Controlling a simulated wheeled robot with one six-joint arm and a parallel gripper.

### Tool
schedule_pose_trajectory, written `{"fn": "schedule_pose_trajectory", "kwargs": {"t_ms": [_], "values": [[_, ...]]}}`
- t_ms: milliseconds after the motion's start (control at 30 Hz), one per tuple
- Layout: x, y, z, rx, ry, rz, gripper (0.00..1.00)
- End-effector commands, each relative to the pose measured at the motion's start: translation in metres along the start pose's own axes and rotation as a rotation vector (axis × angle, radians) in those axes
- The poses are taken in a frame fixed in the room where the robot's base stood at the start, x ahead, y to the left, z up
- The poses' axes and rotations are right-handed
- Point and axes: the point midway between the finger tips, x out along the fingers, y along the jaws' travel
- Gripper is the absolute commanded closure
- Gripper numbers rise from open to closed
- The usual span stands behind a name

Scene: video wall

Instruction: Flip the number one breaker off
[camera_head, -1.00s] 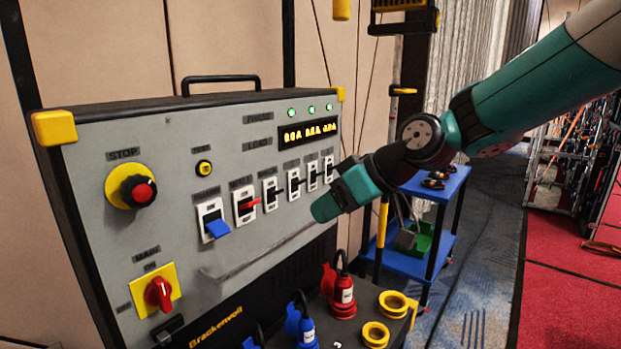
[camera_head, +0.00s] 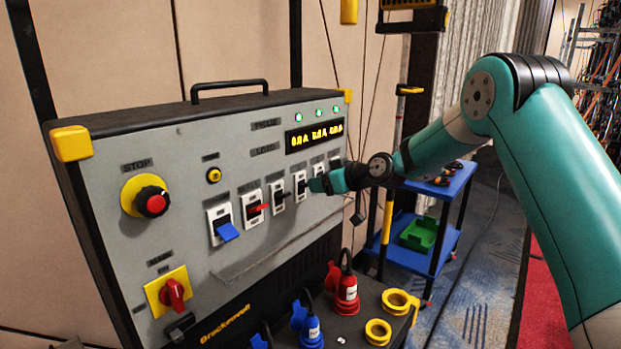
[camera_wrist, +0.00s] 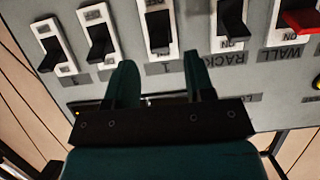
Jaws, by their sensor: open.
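In the head view my gripper (camera_head: 318,185) is close at the right of this breaker. I cannot tell whether the fingers touch the panel.
The RACK breaker (camera_wrist: 232,20) and red-levered WALL breaker (camera_wrist: 300,20) are to the right in the wrist view. A blue lever (camera_head: 228,232), stop button (camera_head: 154,203) and red rotary switch (camera_head: 174,293) share the grey panel (camera_head: 120,240). Plugs (camera_head: 345,293) stand below. A blue cart (camera_head: 440,190) is behind.

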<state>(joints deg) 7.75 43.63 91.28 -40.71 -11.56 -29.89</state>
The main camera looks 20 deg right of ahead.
Motion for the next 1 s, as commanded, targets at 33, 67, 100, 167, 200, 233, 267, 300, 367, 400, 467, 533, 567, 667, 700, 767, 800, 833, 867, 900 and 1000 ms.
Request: {"fn": "schedule_pose_trajectory", "kwargs": {"t_ms": [33,67,100,167,200,233,267,300,367,400,467,533,567,667,700,767,800,833,867,900,1000], "values": [[0.009,-0.001,-0.002,-0.001,-0.001,-0.002,0.51],[0.015,-0.001,-0.002,-0.001,-0.001,-0.003,0.51],[0.021,-0.001,-0.002,-0.001,-0.001,-0.002,0.51],[0.028,0.000,-0.002,0.000,-0.001,0.000,0.51],[0.033,0.000,-0.001,0.000,-0.001,0.000,0.51],[0.035,0.000,-0.001,-0.001,-0.001,0.000,0.51],[0.037,0.000,-0.001,-0.001,-0.001,-0.001,0.51],[0.040,-0.001,-0.001,0.000,-0.001,-0.001,0.51],[0.042,0.000,0.000,0.000,0.000,0.000,0.51],[0.043,0.000,0.000,0.000,0.000,0.000,0.51],[0.044,0.000,0.000,0.000,0.000,0.000,0.51],[0.043,0.000,0.000,0.001,0.000,0.001,0.51],[0.043,0.000,0.000,0.001,0.000,0.001,0.51],[0.043,0.000,0.000,0.000,0.000,0.001,0.58],[0.043,0.000,0.000,0.000,0.000,0.001,0.67],[0.043,0.000,0.000,0.000,0.000,0.001,0.81],[0.043,0.000,0.000,0.000,0.000,0.001,0.90],[0.043,0.000,0.000,0.000,0.000,0.001,0.97],[0.043,0.000,0.000,0.000,0.000,0.001,1.00],[0.043,0.000,0.000,0.000,0.000,0.001,1.00],[0.043,0.000,0.001,0.000,0.001,0.001,1.00]]}}
